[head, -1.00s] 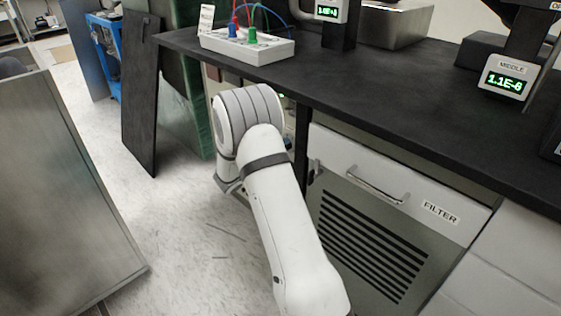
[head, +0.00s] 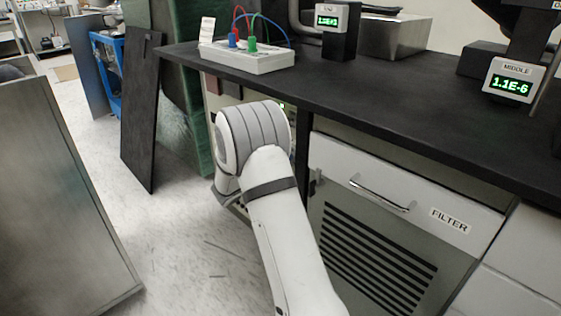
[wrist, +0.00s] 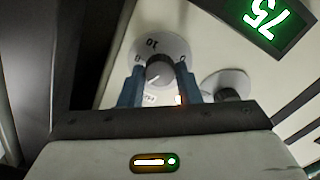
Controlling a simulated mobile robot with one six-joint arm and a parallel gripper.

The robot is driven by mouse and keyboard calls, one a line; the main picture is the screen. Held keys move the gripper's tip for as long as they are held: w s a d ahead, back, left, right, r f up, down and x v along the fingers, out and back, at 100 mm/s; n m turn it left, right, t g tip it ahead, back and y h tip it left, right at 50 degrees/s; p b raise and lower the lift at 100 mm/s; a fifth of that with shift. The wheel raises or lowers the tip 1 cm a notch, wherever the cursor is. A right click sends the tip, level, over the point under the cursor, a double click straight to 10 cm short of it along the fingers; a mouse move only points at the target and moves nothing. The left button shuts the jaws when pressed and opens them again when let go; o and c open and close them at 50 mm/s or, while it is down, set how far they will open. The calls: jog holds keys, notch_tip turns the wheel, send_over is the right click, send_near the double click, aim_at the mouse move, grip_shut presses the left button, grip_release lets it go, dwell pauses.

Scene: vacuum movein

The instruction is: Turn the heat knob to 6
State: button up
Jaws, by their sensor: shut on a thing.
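In the wrist view, a dark round knob (wrist: 160,73) with a lighter top stands on a white numbered dial (wrist: 152,45). The figure 10 shows on the dial's far side; the other marks are partly hidden. My gripper (wrist: 159,68) has one blue finger on each side of the knob and is shut on it. I cannot read the knob's exact setting. In the head view my own arm hides my gripper and the knob; only a strip of the instrument front (head: 214,98) shows under the bench.
A second dark knob (wrist: 228,92) sits close to the right finger. A green display (wrist: 264,18) shows rotated digits at the upper right. The black benchtop (head: 400,115) overhangs my arm. A white FILTER drawer (head: 410,190) is to the right, a metal panel (head: 60,200) to the left.

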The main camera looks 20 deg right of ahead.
jog(key=shift+s+f+m, duration=0.1)
jog(key=shift+m, duration=0.2)
jog(key=o, duration=1)
jog(key=shift+c, duration=0.2)
jog(key=p+v, duration=0.2)
jog(key=v, duration=0.5)
jog(key=shift+a, duration=0.35)
jog(key=shift+s, duration=0.1)
